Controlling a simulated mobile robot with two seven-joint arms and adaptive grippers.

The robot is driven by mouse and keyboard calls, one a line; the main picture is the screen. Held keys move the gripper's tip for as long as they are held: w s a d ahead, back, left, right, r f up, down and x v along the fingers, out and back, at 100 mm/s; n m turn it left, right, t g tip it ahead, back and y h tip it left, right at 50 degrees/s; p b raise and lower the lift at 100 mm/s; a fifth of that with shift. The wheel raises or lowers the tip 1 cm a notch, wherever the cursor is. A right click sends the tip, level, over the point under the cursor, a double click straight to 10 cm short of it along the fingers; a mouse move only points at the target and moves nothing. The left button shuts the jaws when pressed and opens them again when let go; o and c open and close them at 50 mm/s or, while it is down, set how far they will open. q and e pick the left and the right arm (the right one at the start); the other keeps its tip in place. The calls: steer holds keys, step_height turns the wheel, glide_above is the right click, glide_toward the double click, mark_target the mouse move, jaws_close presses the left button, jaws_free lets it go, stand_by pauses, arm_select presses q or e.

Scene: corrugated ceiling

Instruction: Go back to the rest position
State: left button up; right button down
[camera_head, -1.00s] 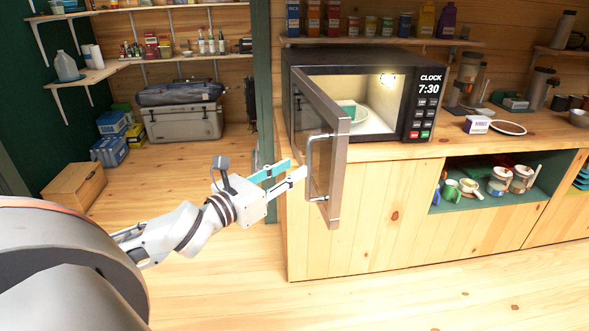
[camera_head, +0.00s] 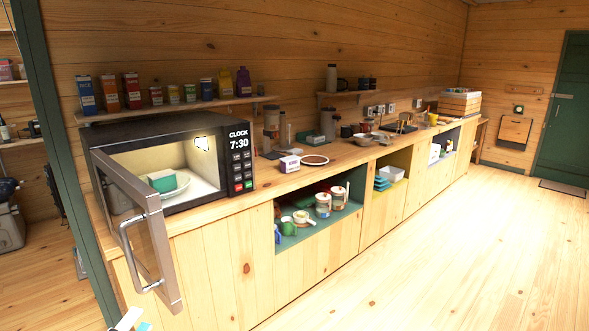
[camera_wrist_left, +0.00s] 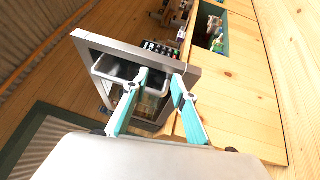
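My left gripper (camera_head: 132,322) shows only as pale and teal fingertips at the bottom left of the head view, below the microwave door. In the left wrist view my left gripper (camera_wrist_left: 160,77) has its two teal fingers spread apart, with nothing seen held between them. The open microwave door (camera_wrist_left: 133,45) and its metal handle lie beyond the fingers there. I cannot tell the exact gap between fingertips and handle. My right gripper is in neither view.
The black microwave (camera_head: 237,160) stands on the wooden counter (camera_head: 262,187), its door (camera_head: 150,230) swung open toward me. A green-and-white item (camera_head: 162,181) sits on a plate inside. Mugs and jars fill an open cubby (camera_head: 318,226). The floor (camera_head: 440,260) at right is clear.

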arm_select(q)
steer(key=s+d+f+m+g, duration=0.2)
steer(key=s+d+f+m, duration=0.2)
steer(key=f+m, duration=0.3)
steer(key=s+d+f+m+g+y, duration=0.1)
steer(key=s+d+f+m+g, duration=0.2)
steer(key=f, duration=1)
steer(key=s+d+f+m+g, duration=0.3)
steer(key=s+f+m, duration=0.3)
steer(key=f+m, duration=0.4)
steer(key=shift+d+f+m+y, duration=0.25)
steer(key=shift+d+m+y, duration=0.05)
steer(key=shift+d, duration=0.5)
